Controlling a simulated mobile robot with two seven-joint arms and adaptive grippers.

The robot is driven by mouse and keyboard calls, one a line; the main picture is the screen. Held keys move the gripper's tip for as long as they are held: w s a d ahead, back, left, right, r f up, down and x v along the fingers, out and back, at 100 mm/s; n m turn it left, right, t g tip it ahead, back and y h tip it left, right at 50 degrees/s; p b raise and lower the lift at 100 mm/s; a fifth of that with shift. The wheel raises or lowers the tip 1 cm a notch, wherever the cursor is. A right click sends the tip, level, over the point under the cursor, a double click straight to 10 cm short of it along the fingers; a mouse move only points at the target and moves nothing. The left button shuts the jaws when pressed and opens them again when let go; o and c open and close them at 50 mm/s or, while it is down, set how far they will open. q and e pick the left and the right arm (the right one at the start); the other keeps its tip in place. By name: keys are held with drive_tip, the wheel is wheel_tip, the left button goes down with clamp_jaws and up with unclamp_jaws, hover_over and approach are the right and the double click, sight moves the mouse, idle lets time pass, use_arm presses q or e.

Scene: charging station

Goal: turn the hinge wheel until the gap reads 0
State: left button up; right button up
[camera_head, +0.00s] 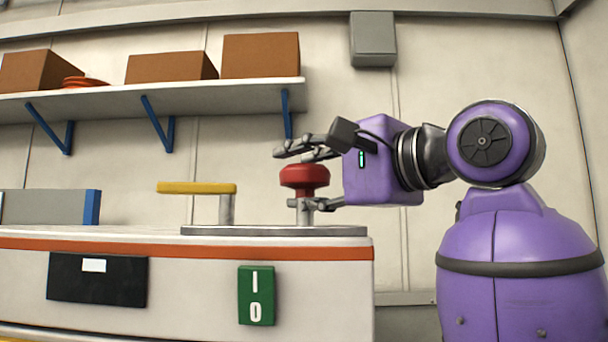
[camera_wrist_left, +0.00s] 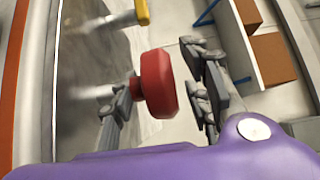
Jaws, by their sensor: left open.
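A red round knob (camera_head: 304,177) on a short grey post stands on a flat metal plate (camera_head: 270,231) on the bench; it looks like the wheel, though no label confirms this. My left gripper (camera_head: 303,178) is open, with fingers above the knob and one lower by its post. In the left wrist view, the red knob (camera_wrist_left: 158,84) lies between the spread fingers of the left gripper (camera_wrist_left: 162,97). I cannot tell whether any finger touches it. No gap readout can be made out. My right gripper is not in view.
A yellow bar (camera_head: 197,188) on a grey post stands left of the knob. The bench front carries a green plate (camera_head: 256,295) marked I and 0 and a black panel (camera_head: 97,280). A shelf (camera_head: 160,98) with brown boxes hangs behind, above the bench.

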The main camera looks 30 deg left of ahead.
use_arm(q)
drive_tip(key=shift+c, duration=0.2)
clamp_jaws()
drive_tip(key=shift+f, duration=0.1)
idle(1.9)
drive_tip(key=shift+o, duration=0.2)
unclamp_jaws()
drive_tip(key=shift+d, duration=0.1)
drive_tip(key=v, duration=1.1)
drive_tip(key=shift+s+d, duration=0.25)
drive_tip(key=shift+d, duration=0.1)
